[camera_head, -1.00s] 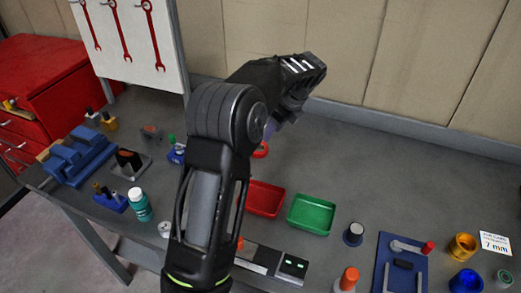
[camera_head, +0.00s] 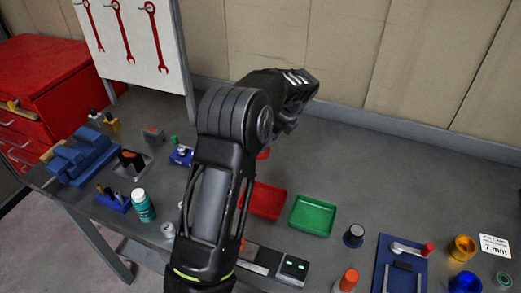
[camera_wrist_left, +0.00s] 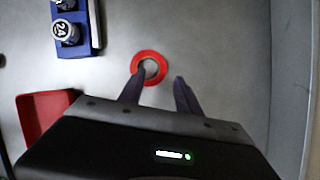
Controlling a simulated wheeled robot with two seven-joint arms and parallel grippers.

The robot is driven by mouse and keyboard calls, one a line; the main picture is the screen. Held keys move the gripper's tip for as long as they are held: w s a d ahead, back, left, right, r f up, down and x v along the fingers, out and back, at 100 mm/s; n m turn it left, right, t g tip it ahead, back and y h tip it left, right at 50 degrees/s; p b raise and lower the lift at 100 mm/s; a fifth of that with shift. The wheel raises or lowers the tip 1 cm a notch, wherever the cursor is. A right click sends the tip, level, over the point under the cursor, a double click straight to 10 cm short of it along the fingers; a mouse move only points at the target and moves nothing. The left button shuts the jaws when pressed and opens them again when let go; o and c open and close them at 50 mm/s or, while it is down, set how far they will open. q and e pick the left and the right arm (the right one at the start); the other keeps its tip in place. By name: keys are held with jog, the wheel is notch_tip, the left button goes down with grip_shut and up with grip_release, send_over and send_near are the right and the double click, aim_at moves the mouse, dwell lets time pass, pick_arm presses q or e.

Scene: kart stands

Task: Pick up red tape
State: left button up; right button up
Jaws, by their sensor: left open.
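The red tape (camera_wrist_left: 149,54) is a flat ring lying on the grey bench in the left wrist view. In the head view only a small red part of it (camera_head: 263,154) shows beside my arm. My left gripper (camera_wrist_left: 160,76) is open over the tape. Its left finger overlaps the ring's left part in the picture, and its right finger is to the right of the ring. I cannot tell the height or any contact. In the head view my left arm hides most of this gripper. My right gripper is not in view.
A red tray (camera_head: 266,201) and a green tray (camera_head: 311,216) stand in front of the tape. A blue block with sockets (camera_wrist_left: 88,30) is at the upper left in the wrist view. The wall (camera_head: 330,45) closes the bench's back.

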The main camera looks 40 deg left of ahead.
pick_arm(q)
jog(key=x, duration=0.3)
jog(key=shift+a, duration=0.1)
dwell(0.4)
grip_shut()
dwell(0.5)
